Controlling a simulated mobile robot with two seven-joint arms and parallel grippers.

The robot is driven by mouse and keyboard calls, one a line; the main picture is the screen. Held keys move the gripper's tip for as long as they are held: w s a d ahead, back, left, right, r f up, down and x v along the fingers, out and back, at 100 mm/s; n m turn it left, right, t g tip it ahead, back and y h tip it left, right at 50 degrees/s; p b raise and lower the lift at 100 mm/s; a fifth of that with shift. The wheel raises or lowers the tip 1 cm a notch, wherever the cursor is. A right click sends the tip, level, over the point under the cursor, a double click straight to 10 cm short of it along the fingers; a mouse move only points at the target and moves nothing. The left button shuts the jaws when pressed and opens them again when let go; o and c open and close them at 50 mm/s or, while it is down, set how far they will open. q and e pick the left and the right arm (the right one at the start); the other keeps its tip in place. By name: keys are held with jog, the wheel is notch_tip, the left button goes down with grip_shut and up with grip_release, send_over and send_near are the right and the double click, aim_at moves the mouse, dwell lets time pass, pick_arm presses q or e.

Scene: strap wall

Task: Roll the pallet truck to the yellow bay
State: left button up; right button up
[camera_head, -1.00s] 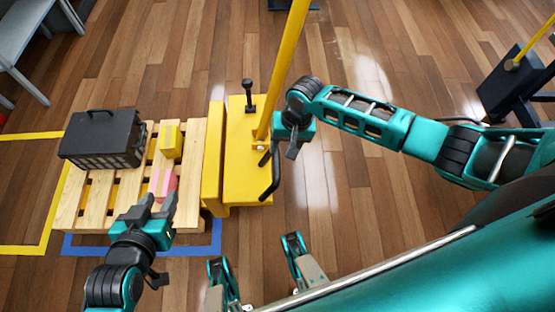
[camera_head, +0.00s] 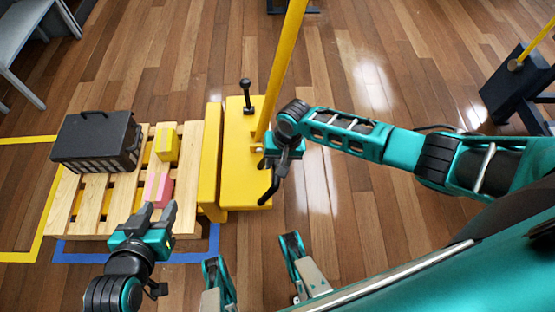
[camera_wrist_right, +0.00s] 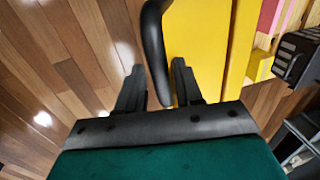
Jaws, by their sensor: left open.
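The yellow pallet truck (camera_head: 240,165) stands in the middle of the head view, with a yellow mast and a black curved handle (camera_head: 269,187). The wooden pallet (camera_head: 92,205) lies against its left side. Yellow floor lines (camera_head: 44,222) of the bay show at the far left, partly under the pallet. My right gripper (camera_head: 276,168) is at the handle; in the right wrist view its fingers (camera_wrist_right: 157,85) are apart, with the handle's end (camera_wrist_right: 156,60) between them. I cannot tell whether they touch it. My left gripper (camera_head: 153,217) is open and empty, above the pallet's near edge.
A black case (camera_head: 97,140), a yellow block (camera_head: 167,144) and a pink block (camera_head: 158,189) sit on the pallet. Blue floor tape (camera_head: 100,252) runs along its near side. A grey bench stands upper left, a dark stand (camera_head: 518,85) at right.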

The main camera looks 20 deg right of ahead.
grip_shut()
jog(key=shift+a, duration=0.1)
dwell(0.4)
